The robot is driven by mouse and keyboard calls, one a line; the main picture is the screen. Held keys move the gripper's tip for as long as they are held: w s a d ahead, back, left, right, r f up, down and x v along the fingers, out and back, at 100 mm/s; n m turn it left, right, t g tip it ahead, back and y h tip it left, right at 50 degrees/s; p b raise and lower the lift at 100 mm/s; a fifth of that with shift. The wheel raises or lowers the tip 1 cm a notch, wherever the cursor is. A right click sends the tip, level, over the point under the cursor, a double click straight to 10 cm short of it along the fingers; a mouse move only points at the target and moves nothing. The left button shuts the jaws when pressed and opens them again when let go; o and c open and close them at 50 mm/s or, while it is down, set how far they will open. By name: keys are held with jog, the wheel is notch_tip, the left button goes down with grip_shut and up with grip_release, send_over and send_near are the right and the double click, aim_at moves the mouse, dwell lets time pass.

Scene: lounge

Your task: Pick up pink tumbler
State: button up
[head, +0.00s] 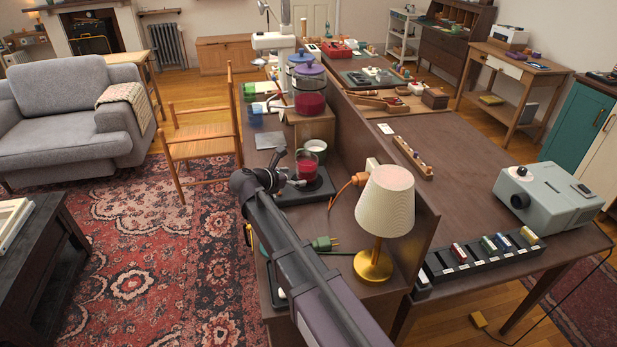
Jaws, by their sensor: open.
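A pinkish-red tumbler (307,162) stands upright on a dark flat base (318,190) on the brown desk. The end of my arm reaches in from the lower right, and my gripper (298,180) is at the tumbler's near left side. The gripper is open, and its fingers are small and partly hidden in this view. I cannot tell whether a finger touches the tumbler. A pale mug with a dark green inside (317,147) stands just behind the tumbler.
A jar with a purple lid and pink contents (310,100) stands on a wooden box (312,130) behind. A lamp (385,205) stands to the right, with a green plug (323,244) nearby. A raised divider runs along the desk's right side. Blue glasses (256,108) stand further left.

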aim_at(306, 172)
jog(key=shift+d, duration=0.1)
jog(key=shift+b+x, duration=0.9)
jog(key=shift+x, duration=1.65)
jog(key=shift+r, duration=0.1)
jog(key=c, duration=1)
jog(key=shift+r+p, duration=0.45)
jog(key=shift+r+p, duration=1.35)
jog(key=shift+p, duration=0.05)
jog(key=shift+s+a+r+p, duration=0.25)
jog(key=shift+s+a, duration=0.15)
jog(key=shift+s, duration=2.2)
jog(key=shift+s+a+r+p, duration=0.2)
jog(key=shift+s+a, duration=0.15)
jog(key=shift+s, duration=2.25)
jog(key=shift+s+a+r+p, duration=0.25)
jog(key=shift+s+a, duration=0.15)
jog(key=shift+s, duration=2.2)
jog(key=shift+s, duration=0.15)
